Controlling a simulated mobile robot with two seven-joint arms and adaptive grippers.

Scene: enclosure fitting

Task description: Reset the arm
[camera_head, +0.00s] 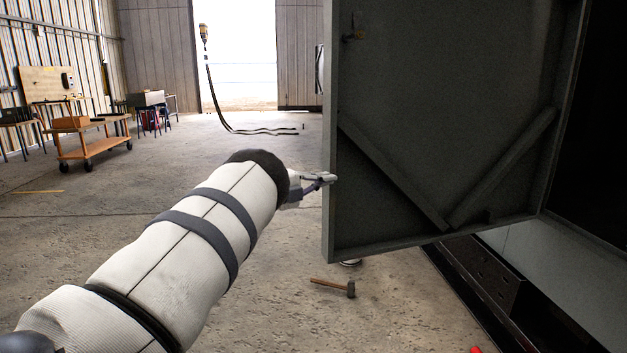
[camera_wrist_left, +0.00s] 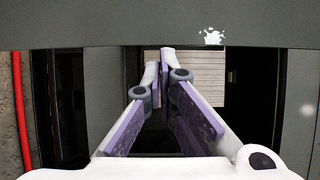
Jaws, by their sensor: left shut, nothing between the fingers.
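My left arm, in a white padded sleeve with grey bands, reaches in from the lower left of the head view. Its gripper (camera_head: 322,180) is at the left edge of a large dark grey door (camera_head: 450,90), which stands open. In the left wrist view the gripper's fingers (camera_wrist_left: 166,62) come together at their tips, with nothing between them. A grey panel (camera_wrist_left: 100,22) spans the top of that view close behind the fingertips. I cannot tell whether the fingers touch the door. My right gripper is not in view.
A hammer (camera_head: 334,287) lies on the concrete floor below the door. An orange cart (camera_head: 95,142) and workbenches stand at the far left. A dark enclosure frame (camera_head: 480,280) is at the lower right. A hanging hose (camera_head: 220,112) trails across the floor. The floor left of my arm is clear.

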